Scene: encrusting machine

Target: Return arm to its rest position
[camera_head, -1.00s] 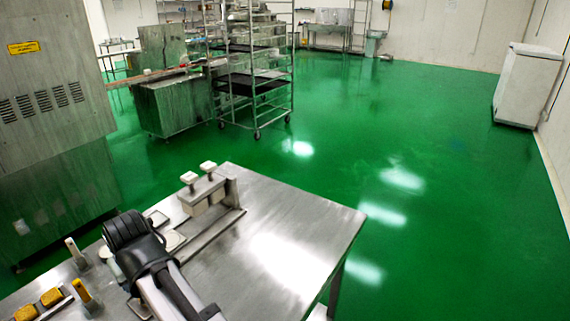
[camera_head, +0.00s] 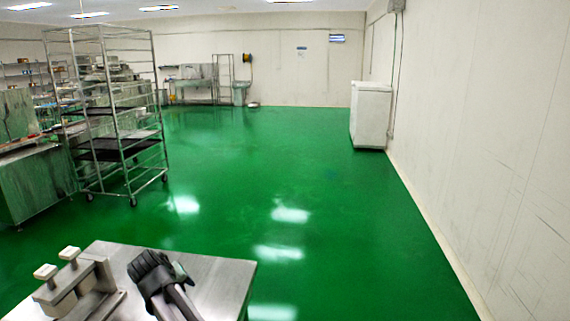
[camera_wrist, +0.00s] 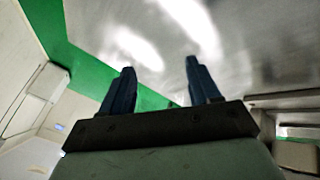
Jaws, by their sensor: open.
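My arm (camera_head: 168,287) shows in the head view at the bottom, over the steel table (camera_head: 222,280), beside a metal fixture with two white knobs. Its dark end points up and left in the picture. The finger opening is too small to make out there. In the wrist view my gripper (camera_wrist: 160,68) has its two dark fingers spread apart with nothing between them. The shiny table top (camera_wrist: 245,45) lies beyond the fingertips, with green floor at its edge.
The metal fixture (camera_head: 82,287) stands close to the left of my arm. A wheeled rack (camera_head: 128,150) stands farther back at left. A white cabinet (camera_head: 371,115) stands by the right wall. The green floor (camera_head: 330,220) between is clear.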

